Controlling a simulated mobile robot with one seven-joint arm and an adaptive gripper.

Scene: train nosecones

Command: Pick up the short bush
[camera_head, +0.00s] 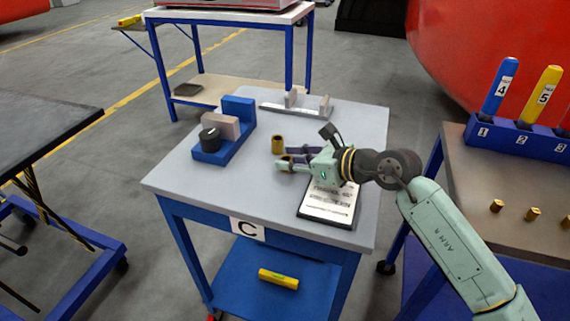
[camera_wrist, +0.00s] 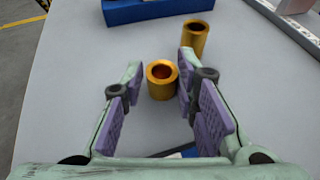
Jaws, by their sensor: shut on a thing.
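The short bush (camera_wrist: 162,90) is a gold ring-shaped cylinder with a hole through it, upright between my fingertips in the wrist view. My gripper (camera_wrist: 161,75) is shut on it. In the head view the short bush (camera_head: 285,164) shows at the ends of my gripper's fingers (camera_head: 290,161), partly hidden by them. I cannot tell whether it touches the table top. A taller gold bush (camera_wrist: 194,40) stands upright just beyond it and to the right in the wrist view. In the head view the taller bush (camera_head: 278,145) stands behind the short one, clear of my fingers.
The table marked C has a grey top (camera_head: 205,188). A blue fixture (camera_head: 238,106) with a black knob stands at its left, a metal bracket (camera_head: 297,105) at its back and a printed sheet (camera_head: 329,203) under my arm. A side table at right holds numbered cylinders (camera_head: 498,88).

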